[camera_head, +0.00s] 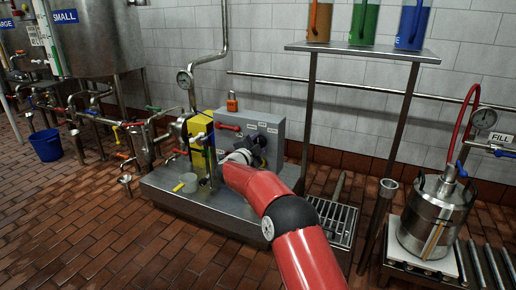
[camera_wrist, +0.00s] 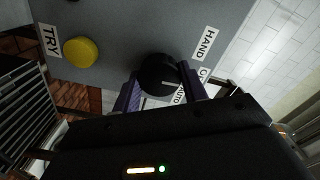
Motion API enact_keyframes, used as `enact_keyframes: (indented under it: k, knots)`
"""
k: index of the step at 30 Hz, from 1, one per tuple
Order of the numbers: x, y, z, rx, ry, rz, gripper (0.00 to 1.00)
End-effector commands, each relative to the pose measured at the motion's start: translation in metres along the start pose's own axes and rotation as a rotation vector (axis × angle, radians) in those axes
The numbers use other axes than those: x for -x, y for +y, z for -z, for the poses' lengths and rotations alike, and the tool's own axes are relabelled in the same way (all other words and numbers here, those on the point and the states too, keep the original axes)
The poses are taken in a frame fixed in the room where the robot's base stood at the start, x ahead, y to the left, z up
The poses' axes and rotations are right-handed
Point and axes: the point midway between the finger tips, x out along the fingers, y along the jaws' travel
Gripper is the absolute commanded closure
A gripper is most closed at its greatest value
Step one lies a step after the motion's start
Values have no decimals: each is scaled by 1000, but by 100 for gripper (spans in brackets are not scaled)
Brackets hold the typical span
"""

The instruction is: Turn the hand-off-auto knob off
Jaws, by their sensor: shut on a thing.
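The hand-off-auto knob (camera_wrist: 157,70) is round and black, on a grey control box (camera_wrist: 120,18). A short white pointer mark on it faces right in the wrist view, on the side of the labels. The HAND label (camera_wrist: 204,43) is clear; the label below it is partly hidden by a finger, and the AUTO label (camera_wrist: 180,95) shows between the fingers. My gripper (camera_wrist: 160,82) has its two purple fingers on either side of the knob, shut on it. In the head view my gripper (camera_head: 243,155) is at the front of the grey box (camera_head: 292,129).
A yellow TRY button (camera_wrist: 80,52) sits beside the knob. A yellow box (camera_head: 200,130), red-handled valve (camera_head: 228,127) and orange padlock (camera_head: 232,102) are close by. A shelf post (camera_head: 308,125) rises at right.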

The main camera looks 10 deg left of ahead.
Motion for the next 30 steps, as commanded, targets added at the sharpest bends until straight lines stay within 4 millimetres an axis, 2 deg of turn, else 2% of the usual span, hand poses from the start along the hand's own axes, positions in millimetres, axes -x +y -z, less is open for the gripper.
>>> enact_keyframes:
  k: [20, 21, 25, 30]
  knots:
    - [0, 1, -1, -62, -2, -2, 80]
    - [0, 1, -1, -62, -2, -2, 54]
    - [0, 1, -1, -62, -1, -2, 37]
    - [0, 1, -1, -62, -1, -1, 36]
